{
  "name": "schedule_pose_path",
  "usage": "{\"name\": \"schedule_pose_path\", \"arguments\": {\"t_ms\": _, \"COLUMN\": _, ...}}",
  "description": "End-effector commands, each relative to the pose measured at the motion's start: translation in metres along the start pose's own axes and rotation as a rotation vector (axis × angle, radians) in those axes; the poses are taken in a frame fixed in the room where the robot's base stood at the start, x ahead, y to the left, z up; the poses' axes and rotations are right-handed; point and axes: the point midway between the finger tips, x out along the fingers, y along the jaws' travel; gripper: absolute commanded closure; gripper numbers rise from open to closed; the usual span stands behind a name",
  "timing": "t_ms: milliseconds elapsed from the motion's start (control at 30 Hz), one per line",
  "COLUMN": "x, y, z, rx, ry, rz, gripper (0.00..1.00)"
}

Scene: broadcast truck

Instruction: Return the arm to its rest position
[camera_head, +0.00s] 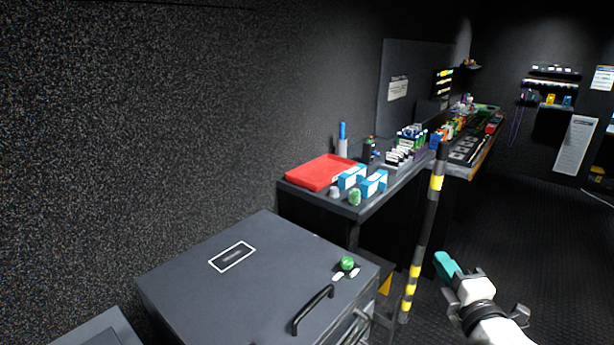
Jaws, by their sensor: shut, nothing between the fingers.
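My gripper (446,264) is at the lower right, at the end of my white and dark-banded arm, which comes in from the bottom edge. Its teal tip points up and to the left. The fingers look closed together with nothing between them. It is over the dark floor, to the right of the black and yellow striped post and apart from the counter. The rest of the arm is out of view below.
A dark cabinet (200,285) with a green knob (347,264) and a handle (313,310) stands at the lower left. Behind it, a counter holds a red tray (318,172) and blue boxes (373,183). A striped post (425,235) stands near my gripper. Floor (530,225) is open at right.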

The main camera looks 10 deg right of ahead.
Motion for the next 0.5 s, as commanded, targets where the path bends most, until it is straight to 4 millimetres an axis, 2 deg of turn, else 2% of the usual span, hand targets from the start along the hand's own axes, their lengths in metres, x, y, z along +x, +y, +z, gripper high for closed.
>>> {"name": "schedule_pose_path", "arguments": {"t_ms": 133, "x": -0.007, "y": -0.019, "z": -0.009, "rx": 0.073, "ry": 0.014, "rz": -0.069, "gripper": 1.00}}
{"name": "schedule_pose_path", "arguments": {"t_ms": 267, "x": -0.032, "y": -0.068, "z": -0.032, "rx": 0.277, "ry": 0.026, "rz": -0.264, "gripper": 1.00}}
{"name": "schedule_pose_path", "arguments": {"t_ms": 367, "x": -0.067, "y": -0.115, "z": -0.050, "rx": 0.479, "ry": -0.013, "rz": -0.471, "gripper": 1.00}}
{"name": "schedule_pose_path", "arguments": {"t_ms": 500, "x": -0.129, "y": -0.172, "z": -0.068, "rx": 0.737, "ry": -0.158, "rz": -0.755, "gripper": 1.00}}
